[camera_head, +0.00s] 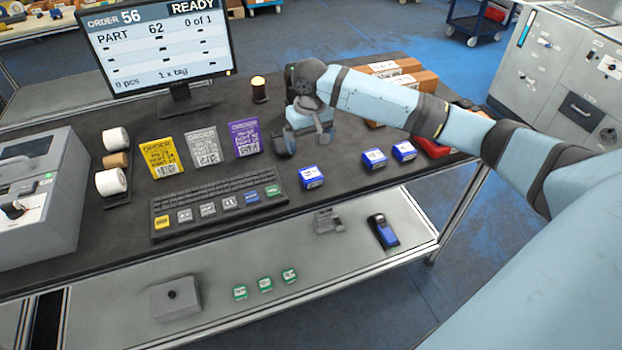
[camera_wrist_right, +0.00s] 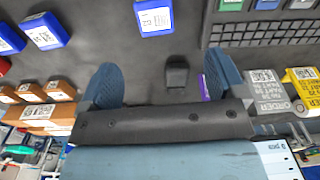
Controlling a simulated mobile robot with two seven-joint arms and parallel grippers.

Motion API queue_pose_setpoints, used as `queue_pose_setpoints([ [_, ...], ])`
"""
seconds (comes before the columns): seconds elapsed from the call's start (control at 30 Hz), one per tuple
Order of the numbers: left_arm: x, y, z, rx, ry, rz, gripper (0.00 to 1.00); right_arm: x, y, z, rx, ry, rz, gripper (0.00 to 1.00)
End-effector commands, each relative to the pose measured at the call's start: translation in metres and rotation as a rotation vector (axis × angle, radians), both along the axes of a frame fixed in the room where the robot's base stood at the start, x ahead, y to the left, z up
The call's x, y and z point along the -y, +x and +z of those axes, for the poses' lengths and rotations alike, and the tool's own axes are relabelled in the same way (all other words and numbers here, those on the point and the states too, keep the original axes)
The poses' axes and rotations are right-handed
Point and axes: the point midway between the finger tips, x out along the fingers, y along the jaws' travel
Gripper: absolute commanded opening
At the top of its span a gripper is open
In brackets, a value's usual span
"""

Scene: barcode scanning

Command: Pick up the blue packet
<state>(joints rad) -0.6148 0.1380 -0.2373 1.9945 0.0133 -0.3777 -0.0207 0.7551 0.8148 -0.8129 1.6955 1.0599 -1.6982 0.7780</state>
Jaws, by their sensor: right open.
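Three blue packets with white labels lie on the dark tabletop: one nearest the keyboard (camera_head: 312,177), a middle one (camera_head: 374,158) and a right one (camera_head: 403,151). My right gripper (camera_head: 303,138) is above the table, behind the packet nearest the keyboard, apart from it. In the right wrist view its two blue fingers (camera_wrist_right: 163,82) are spread with no packet between them. That view also shows one packet (camera_wrist_right: 154,17) at the top, beyond the fingers, and another packet (camera_wrist_right: 44,30) at upper left. My left gripper is not in view.
A keyboard (camera_head: 218,200) and yellow, grey and purple order cards (camera_head: 202,146) lie left of the packets. A monitor (camera_head: 158,46) and a small lamp (camera_head: 259,88) stand behind. Brown boxes (camera_head: 398,68) are at the back right. A lower shelf (camera_head: 345,262) holds green-labelled items and a blue-black device (camera_head: 382,231).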

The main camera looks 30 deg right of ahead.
Motion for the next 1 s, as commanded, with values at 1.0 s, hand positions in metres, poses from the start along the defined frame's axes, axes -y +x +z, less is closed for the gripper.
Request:
queue_pose_setpoints([
  [1.0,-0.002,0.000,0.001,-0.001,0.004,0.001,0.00,0.007,0.002,-0.115,-0.018,-0.014,-0.035,0.89],
])
